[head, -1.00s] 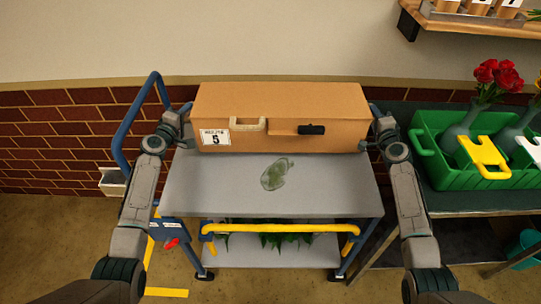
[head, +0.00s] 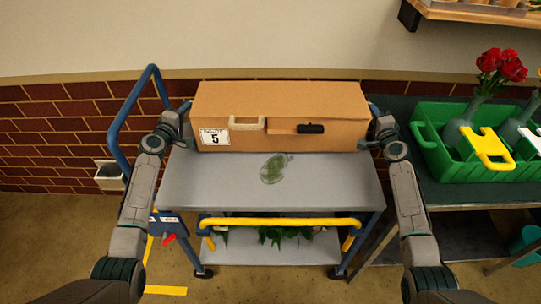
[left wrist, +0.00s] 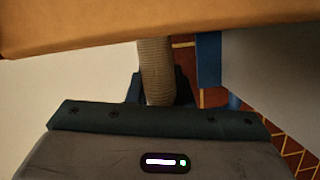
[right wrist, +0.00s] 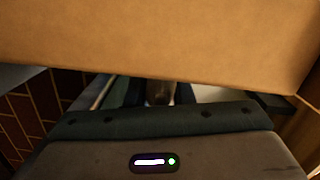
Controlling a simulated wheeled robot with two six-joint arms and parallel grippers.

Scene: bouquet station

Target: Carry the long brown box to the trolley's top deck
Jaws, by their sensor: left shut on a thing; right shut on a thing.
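The long brown box (head: 350,120) is level over the back part of the trolley's grey top deck (head: 215,190). I cannot tell whether its underside touches the deck. Its front has a label marked 5, a pale handle and a black catch. My left gripper (head: 173,127) is at the box's left end, shut on a ribbed handle (left wrist: 155,70) below the box edge in the left wrist view. My right gripper (head: 383,133) is at the right end, shut on a dark handle (right wrist: 160,93), mostly hidden in the right wrist view.
A green stain (head: 274,168) marks the deck in front of the box. The trolley's blue push handle (head: 120,125) rises at left. A green crate (head: 470,178) with vases stands on a bench at right. A wall shelf (head: 470,15) is at upper right.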

